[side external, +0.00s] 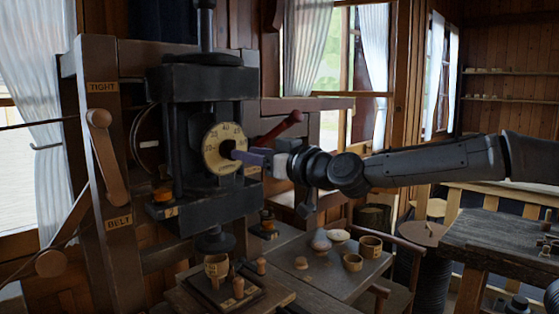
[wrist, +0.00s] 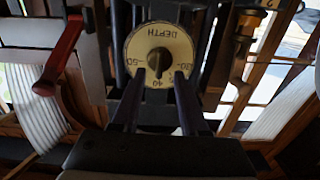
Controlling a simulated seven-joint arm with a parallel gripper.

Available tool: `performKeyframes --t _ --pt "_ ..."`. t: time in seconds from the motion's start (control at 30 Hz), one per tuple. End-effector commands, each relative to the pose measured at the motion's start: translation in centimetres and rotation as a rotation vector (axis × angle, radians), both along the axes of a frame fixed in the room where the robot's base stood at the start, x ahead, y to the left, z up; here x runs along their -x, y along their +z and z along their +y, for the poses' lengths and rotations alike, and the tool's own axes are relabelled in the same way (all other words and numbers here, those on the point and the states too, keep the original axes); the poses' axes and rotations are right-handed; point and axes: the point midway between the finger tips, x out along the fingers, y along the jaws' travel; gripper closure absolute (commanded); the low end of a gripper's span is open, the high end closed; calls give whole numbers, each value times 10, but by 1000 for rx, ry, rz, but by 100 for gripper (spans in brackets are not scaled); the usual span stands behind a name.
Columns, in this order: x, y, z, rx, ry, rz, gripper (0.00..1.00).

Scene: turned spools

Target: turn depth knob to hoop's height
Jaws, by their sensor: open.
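The depth dial (side external: 213,138) is a cream disc with dark numbers on the front of a black machine head. In the wrist view the dial (wrist: 178,38) reads DEPTH, with its dark round knob (wrist: 159,60) at the centre. The 40 mark lies below the knob, 50 to the left and 30 to the right. My gripper (wrist: 160,80) is open, its two fingertips apart at the dial's lower part, just below the knob. In the side view my gripper (side external: 240,154) reaches the dial from the right and partly hides it. I cannot tell which piece is the hoop.
A red-handled lever (side external: 280,127) juts out right of the dial, above my gripper. A wooden cup (side external: 216,266) stands under the spindle. Small bowls and cups (side external: 370,246) stand on the bench (side external: 320,268). A wooden lever (side external: 107,145) is on the left post.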

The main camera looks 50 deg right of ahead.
Motion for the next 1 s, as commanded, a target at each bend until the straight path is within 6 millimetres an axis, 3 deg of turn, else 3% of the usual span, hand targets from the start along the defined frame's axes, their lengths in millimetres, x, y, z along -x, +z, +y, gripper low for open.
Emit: performKeyframes --t 0.2,0.4,0.6,1.0 --pt "51 1 0 -1 1 -4 56" --pt "84 1 1 -2 2 -4 56" --pt "99 0 0 0 0 -1 56" --pt "101 0 0 0 0 0 56"
